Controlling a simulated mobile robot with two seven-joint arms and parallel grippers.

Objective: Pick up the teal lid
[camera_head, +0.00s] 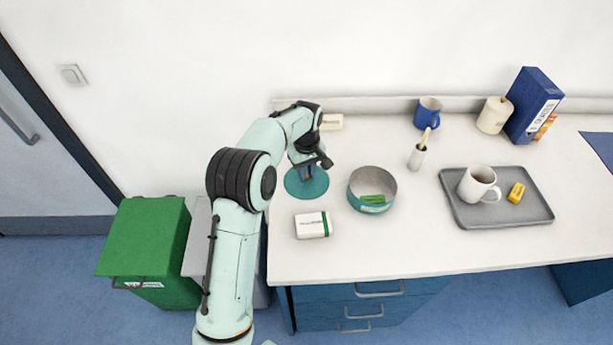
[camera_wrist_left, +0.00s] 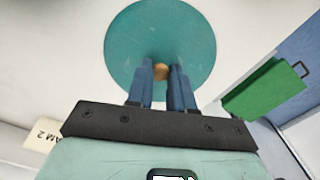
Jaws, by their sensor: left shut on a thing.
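The teal lid (camera_head: 306,186) is a flat round disc at the left end of the white counter. In the left wrist view the lid (camera_wrist_left: 160,35) shows with a small tan knob (camera_wrist_left: 160,72) at its middle. My left gripper (camera_head: 308,172) is over the lid and shut on its knob, with the blue fingers (camera_wrist_left: 161,80) on either side of it. I cannot tell whether the lid touches the counter. My right gripper is not in view.
A white and green box (camera_head: 312,225) lies in front of the lid, and a cream block (camera_head: 331,122) lies behind. A white holder (camera_head: 417,158), a blue mug (camera_head: 428,111) and a grey tray (camera_head: 460,212) with a white mug (camera_head: 478,184) stand to the right. A green bin (camera_head: 150,240) is left of the counter.

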